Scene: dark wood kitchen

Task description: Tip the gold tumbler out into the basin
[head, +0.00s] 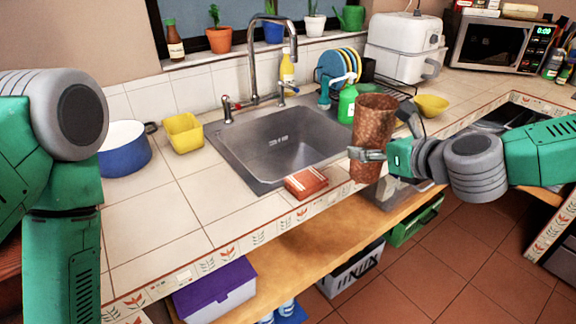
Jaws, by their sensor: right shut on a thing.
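The gold tumbler (374,122) is a tall, copper-brown hammered cup in the head view, right of the basin. It is held nearly upright, in front of the counter's front edge. My right gripper (368,154) is shut on its lower part. The basin (283,142) is a steel sink set in the tiled counter, left of the tumbler. What is inside the tumbler cannot be made out. My left arm shows at the left edge, but its gripper is out of the picture.
A red box (306,183) lies at the basin's front edge. The tap (254,60) rises behind the basin. A green bottle (347,104) stands behind the tumbler, and a yellow bowl (432,105) is to its right. A yellow container (183,132) and blue pot (124,148) stand left.

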